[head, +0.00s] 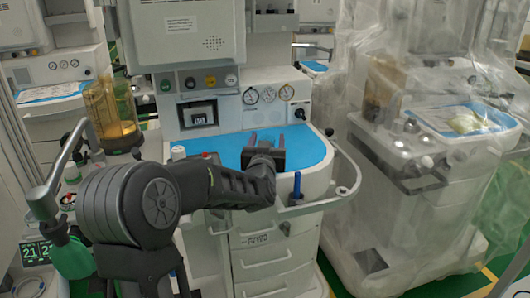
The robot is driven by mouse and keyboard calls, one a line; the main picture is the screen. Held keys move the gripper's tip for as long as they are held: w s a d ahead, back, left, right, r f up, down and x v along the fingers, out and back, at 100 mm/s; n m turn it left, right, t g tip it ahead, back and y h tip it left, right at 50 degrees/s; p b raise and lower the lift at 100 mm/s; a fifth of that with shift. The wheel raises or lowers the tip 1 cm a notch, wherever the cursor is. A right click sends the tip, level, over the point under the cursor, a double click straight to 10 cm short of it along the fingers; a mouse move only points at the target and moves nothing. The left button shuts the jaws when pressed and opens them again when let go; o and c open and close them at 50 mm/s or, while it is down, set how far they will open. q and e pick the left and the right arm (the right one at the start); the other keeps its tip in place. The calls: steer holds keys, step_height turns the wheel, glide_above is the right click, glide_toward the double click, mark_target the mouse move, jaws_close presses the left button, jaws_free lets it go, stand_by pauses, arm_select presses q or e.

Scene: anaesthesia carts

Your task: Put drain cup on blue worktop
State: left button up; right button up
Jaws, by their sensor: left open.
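The blue worktop (308,150) is the blue top surface of the middle anaesthesia cart. My left gripper (267,138) is over this worktop, with its two fingers apart and pointing toward the back of the cart. I see nothing between the fingers. I cannot pick out the drain cup for certain. An amber clear-walled canister (112,115) stands left of the worktop; I cannot tell whether it is related to the cup. My arm hides part of the worktop's left and front. My right gripper is not in view.
A curved rail (345,192) runs round the cart's front right corner, with a blue pen-like item (297,186) by it. Gauges (268,95) line the panel behind. A plastic-draped cart (410,160) stands close on the right. The worktop's right side looks clear.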

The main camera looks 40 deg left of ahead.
arm_select(q)
steer(key=v, duration=1)
steer(key=shift+s+d, duration=0.2)
steer(key=shift+s, duration=0.15)
steer(key=shift+s+d, duration=0.2)
steer(key=shift+s, duration=0.15)
steer(key=shift+f, duration=0.1)
